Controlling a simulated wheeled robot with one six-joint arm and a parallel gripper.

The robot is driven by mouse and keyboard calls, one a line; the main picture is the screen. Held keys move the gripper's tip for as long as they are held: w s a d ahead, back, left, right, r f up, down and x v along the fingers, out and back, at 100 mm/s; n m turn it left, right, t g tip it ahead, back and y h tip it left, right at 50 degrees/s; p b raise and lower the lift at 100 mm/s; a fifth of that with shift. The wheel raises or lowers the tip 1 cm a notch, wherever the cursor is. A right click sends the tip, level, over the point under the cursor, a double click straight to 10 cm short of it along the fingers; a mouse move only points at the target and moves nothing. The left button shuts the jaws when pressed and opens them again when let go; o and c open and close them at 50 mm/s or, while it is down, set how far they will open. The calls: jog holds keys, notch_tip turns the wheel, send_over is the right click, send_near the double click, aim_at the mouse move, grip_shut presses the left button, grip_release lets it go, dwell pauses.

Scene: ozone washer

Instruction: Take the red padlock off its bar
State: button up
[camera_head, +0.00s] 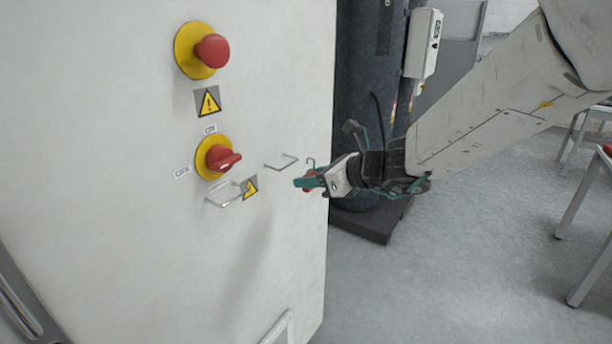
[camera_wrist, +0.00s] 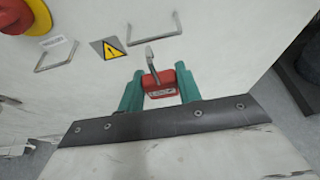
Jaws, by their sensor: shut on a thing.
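My gripper (camera_head: 308,181) is shut on the red padlock (camera_wrist: 161,89), with a teal finger on each side of its body in the wrist view. In the head view only a little of the padlock's red (camera_head: 311,174) shows past the fingers. Its grey shackle (camera_wrist: 151,58) points up toward the thin metal bar (camera_wrist: 153,40) on the white cabinet face. In the head view the shackle (camera_head: 311,162) stands just right of this bar (camera_head: 282,165), with a small gap between them. I cannot tell whether the shackle is open.
The white cabinet (camera_head: 120,240) carries a second bar (camera_head: 222,202), a red rotary switch (camera_head: 222,158) and a red push button (camera_head: 212,50) on yellow discs. A dark cylinder (camera_head: 360,90) stands behind my gripper. Tables (camera_head: 590,180) stand at right; the floor between is clear.

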jog(key=s+d, duration=0.4)
jog(key=d, duration=0.1)
dwell(0.9)
dwell(0.4)
